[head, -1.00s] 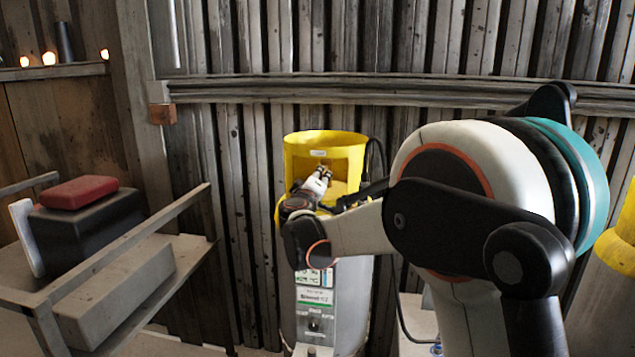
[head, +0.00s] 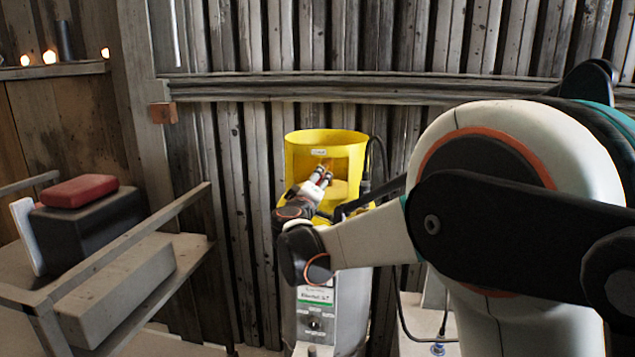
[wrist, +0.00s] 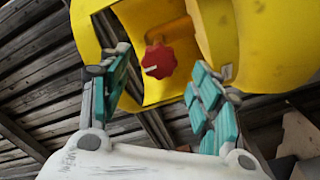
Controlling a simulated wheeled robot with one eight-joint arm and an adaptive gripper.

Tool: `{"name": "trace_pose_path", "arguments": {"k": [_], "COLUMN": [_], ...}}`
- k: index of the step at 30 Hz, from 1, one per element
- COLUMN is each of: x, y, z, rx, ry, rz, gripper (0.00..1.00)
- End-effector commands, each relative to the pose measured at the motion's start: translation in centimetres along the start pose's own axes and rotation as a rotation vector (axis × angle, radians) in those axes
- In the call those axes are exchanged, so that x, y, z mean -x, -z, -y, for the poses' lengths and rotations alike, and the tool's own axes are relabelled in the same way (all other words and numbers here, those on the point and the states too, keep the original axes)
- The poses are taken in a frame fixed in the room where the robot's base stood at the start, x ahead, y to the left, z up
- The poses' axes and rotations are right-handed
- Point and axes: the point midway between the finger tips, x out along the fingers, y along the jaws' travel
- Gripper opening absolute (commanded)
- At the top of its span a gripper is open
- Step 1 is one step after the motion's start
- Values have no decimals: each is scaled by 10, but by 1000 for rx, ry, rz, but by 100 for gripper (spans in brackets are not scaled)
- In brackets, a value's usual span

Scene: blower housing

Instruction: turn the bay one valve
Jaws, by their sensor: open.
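The valve is a dark red lobed knob with a pale mark, inside the yellow housing in the wrist view (wrist: 160,61). I do not make it out in the head view, where my gripper covers part of the opening. The yellow housing (head: 300,150) has an open front and a small white label, and stands on a grey cylinder. My gripper (head: 325,175) is at that opening. In the wrist view its two teal-padded fingers (wrist: 162,93) are spread apart, with the knob beyond them in the gap, a little left of its middle. The fingers do not appear to touch the knob.
The grey cylinder (head: 345,305) carries a label panel. A dark cable (head: 372,150) runs beside the housing. A shelf rack (head: 190,252) with a black box (head: 85,228) and a red case (head: 80,190) stands at left. A slatted wall (head: 245,200) is close behind the housing.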

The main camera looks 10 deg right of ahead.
Motion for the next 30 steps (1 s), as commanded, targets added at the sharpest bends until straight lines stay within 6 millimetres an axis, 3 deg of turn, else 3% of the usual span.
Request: {"name": "trace_pose_path", "arguments": {"k": [6, 12, 26, 30], "x": [45, 69, 75, 71], "y": [0, 0, -2, -27], "z": [0, 0, -1, -11], "rx": [0, -1, -4, -51], "ry": [1, 0, 0, 8], "rz": [-1, 1, 4, 53], "gripper": [58, 58, 58, 58]}}
